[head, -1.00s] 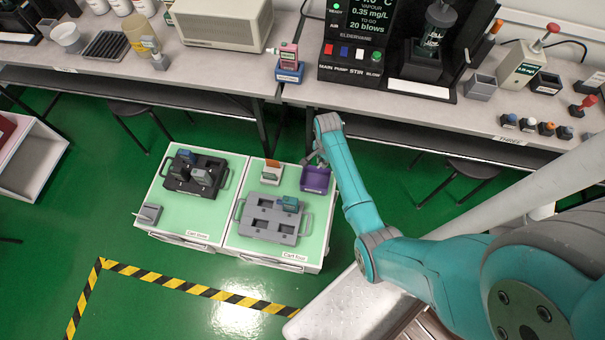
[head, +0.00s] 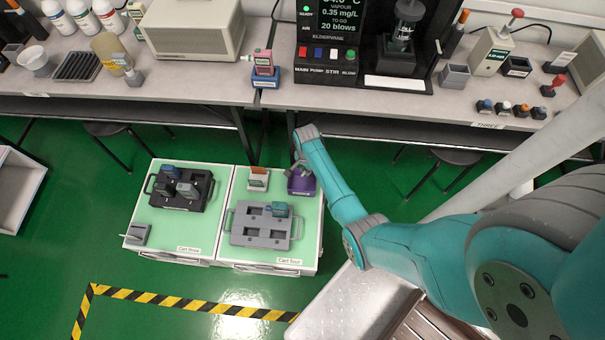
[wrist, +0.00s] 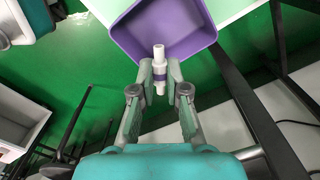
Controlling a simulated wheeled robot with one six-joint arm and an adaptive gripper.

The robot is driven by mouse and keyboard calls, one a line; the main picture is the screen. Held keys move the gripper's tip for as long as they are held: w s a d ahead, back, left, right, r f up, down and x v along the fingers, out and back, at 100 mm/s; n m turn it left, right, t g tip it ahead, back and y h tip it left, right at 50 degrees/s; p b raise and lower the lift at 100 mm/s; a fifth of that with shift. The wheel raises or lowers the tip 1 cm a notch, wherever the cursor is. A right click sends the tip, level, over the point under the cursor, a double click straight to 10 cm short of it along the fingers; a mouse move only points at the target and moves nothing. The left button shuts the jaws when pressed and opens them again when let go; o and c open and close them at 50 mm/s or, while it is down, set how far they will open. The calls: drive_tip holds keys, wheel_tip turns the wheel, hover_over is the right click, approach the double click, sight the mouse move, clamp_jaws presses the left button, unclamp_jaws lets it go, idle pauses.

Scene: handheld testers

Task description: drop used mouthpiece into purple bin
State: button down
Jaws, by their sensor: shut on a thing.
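The used mouthpiece (wrist: 159,56) is a small white tube with a purple band, seen in the wrist view. My gripper (wrist: 160,77) is shut on it, one finger on each side, and the white end points toward the bin. The purple bin (wrist: 205,37) is an open square box; in the wrist view the mouthpiece overlaps its near edge. In the head view the purple bin (head: 306,187) stands at the back right of the right-hand cart, with my gripper (head: 297,168) at its left side, partly hiding it. The mouthpiece is too small to make out there.
Beside the bin on the cart stands an orange-and-white holder (head: 259,179). A grey tray (head: 242,238) with a teal tester lies in front. A black tray (head: 160,204) is on the left cart (head: 175,228). The bench edge (head: 190,97) runs behind.

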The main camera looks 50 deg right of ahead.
drive_tip(key=c, duration=1.1)
unclamp_jaws()
drive_tip(key=shift+r, duration=0.15)
wheel_tip(320, 180, up, 12)
